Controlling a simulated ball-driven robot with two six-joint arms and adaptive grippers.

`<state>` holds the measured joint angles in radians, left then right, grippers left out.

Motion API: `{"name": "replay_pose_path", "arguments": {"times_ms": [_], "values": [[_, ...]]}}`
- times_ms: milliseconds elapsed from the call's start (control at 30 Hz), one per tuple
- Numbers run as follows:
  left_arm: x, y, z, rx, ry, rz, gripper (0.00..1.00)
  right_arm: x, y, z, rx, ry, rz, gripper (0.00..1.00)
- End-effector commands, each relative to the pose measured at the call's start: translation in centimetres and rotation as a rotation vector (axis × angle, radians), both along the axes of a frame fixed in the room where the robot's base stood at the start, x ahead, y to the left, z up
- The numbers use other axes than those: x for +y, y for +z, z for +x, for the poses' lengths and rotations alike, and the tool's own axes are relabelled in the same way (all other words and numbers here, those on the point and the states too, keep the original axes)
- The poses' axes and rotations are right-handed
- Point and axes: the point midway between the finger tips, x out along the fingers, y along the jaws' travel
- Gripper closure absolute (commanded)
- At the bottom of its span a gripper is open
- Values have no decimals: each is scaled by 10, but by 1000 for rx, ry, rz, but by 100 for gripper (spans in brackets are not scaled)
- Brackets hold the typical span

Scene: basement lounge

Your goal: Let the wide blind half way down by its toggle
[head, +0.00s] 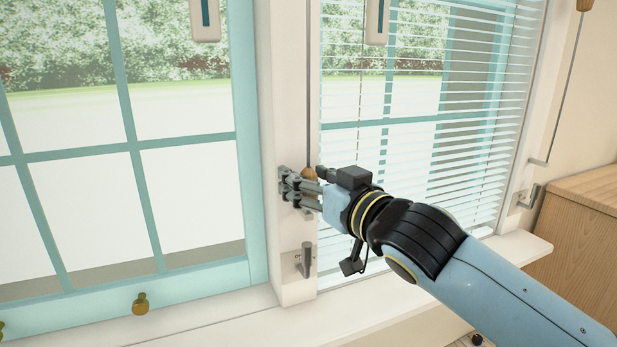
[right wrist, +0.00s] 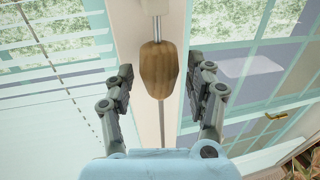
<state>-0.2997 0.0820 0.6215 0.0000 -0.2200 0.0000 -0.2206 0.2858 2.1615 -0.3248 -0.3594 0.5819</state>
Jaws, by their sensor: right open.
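A wooden toggle (head: 309,173) hangs on a cord in front of the white post between the two windows. My right gripper (head: 300,190) is at this toggle, its arm reaching in from the right. In the right wrist view the toggle (right wrist: 158,70) is between the two open fingers (right wrist: 164,88), with a visible gap on each side. A slatted blind (head: 420,150) covers the right window. No slats show over the visible part of the left window (head: 190,195). My left gripper is not in view.
A metal cleat (head: 305,258) is on the post below my gripper. Another cord runs down the right wall from a wooden toggle (head: 585,5), with a second cleat (head: 526,197) nearby. The sill (head: 500,247) and a wooden cabinet (head: 585,235) lie at lower right.

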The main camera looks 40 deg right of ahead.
Motion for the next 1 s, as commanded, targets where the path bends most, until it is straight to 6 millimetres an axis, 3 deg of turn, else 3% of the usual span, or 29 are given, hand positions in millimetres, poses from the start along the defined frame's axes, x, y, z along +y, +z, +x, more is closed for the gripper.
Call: {"name": "replay_pose_path", "arguments": {"times_ms": [200,600,1000], "values": [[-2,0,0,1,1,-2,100,0,0,0,0,0,0,47],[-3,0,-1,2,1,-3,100,0,0,0,0,0,0,100],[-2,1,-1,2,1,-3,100,0,1,-1,1,0,0,100]]}}
